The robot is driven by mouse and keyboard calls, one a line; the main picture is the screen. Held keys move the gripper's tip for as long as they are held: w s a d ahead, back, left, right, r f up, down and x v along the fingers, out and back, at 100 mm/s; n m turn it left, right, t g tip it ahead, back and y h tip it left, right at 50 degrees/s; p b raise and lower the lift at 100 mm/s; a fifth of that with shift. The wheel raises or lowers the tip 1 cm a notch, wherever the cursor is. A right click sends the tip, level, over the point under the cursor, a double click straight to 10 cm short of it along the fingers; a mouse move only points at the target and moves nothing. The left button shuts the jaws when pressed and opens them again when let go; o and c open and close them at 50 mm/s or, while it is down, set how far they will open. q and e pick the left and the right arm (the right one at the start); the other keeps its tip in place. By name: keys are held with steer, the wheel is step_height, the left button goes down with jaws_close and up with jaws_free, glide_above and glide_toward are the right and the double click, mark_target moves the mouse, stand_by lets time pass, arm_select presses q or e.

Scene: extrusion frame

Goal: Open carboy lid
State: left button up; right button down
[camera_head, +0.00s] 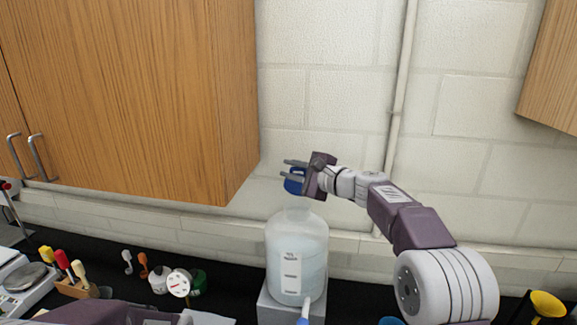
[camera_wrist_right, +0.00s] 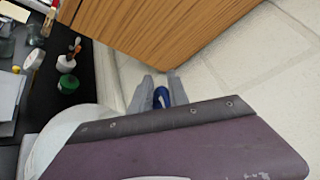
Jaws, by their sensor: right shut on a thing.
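The carboy (camera_head: 298,250) is a translucent white bottle with a label and pale liquid. It stands upright on a grey block (camera_head: 277,311). My right gripper (camera_head: 295,170) reaches in from the right and is shut on the lid. In the right wrist view the blue lid (camera_wrist_right: 164,97) shows between the two grey fingers. My left gripper is out of view; only part of my left arm shows at the bottom left.
A wooden cabinet (camera_head: 130,90) hangs close to the left of the lid. A pipe (camera_head: 400,90) runs down the wall behind.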

steer(key=shift+w+d+f, duration=0.1)
steer(key=shift+d+f, duration=0.05)
stand_by(0.3)
steer(key=c, duration=1.4)
jaws_free()
steer(key=shift+c, duration=0.2)
steer(key=shift+w+d+f, duration=0.1)
steer(key=shift+w+d, duration=0.15)
steer(key=shift+w, duration=0.05)
steer(key=shift+s+d, duration=0.15)
steer(key=shift+s, duration=0.05)
steer(key=b+v, duration=0.5)
steer(key=v, duration=0.3)
steer(key=shift+s+d, duration=0.2)
steer(key=shift+a, duration=0.1)
